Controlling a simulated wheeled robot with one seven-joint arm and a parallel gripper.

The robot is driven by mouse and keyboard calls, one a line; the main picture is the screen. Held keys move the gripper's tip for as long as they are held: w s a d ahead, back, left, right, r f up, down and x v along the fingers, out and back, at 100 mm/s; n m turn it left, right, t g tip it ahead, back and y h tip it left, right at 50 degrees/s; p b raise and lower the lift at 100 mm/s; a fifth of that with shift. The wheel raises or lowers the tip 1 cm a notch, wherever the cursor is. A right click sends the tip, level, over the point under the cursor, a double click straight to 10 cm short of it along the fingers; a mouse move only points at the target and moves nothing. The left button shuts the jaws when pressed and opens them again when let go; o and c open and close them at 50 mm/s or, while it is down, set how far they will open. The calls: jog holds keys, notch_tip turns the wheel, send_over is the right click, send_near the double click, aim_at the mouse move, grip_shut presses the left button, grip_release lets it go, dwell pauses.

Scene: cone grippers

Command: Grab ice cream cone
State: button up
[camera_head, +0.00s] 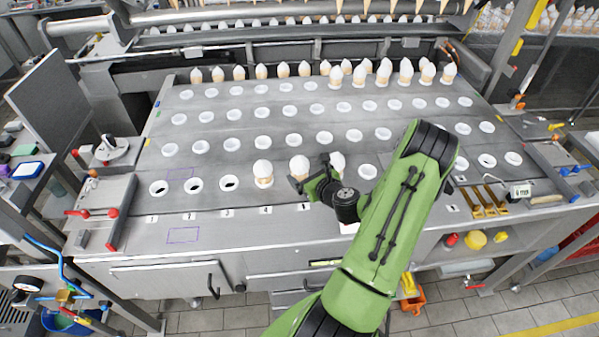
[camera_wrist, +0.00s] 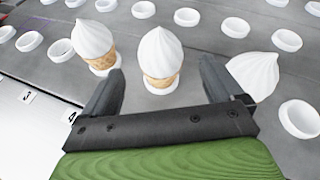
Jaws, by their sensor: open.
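Three ice cream cones with white swirled tops stand upright in the front row of white ring holders. In the wrist view the middle cone (camera_wrist: 161,60) is ahead of my gripper (camera_wrist: 160,90), between the lines of its two fingers. The left cone (camera_wrist: 94,45) is beyond the left finger, and the right cone (camera_wrist: 252,75) is partly hidden by the right finger. In the head view the left cone (camera_head: 263,172) and middle cone (camera_head: 299,166) show, with the right cone (camera_head: 337,162) partly behind my gripper (camera_head: 308,180). My gripper is open and empty.
Several more cones (camera_head: 407,72) stand in the back row of the metal table (camera_head: 330,215). Empty white holders (camera_head: 233,144) fill the rows between. Brass-coloured bars (camera_head: 484,200) lie at the right. A bare stretch of table lies front left.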

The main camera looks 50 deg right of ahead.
jog(key=p+x, duration=0.1)
jog(key=x, duration=0.4)
jog(key=shift+w+d+f, duration=0.15)
jog(key=shift+w+f, duration=0.05)
jog(key=shift+w, duration=0.1)
jog(key=shift+s, duration=0.1)
jog(key=shift+c, duration=1.2)
jog(key=c, duration=0.6)
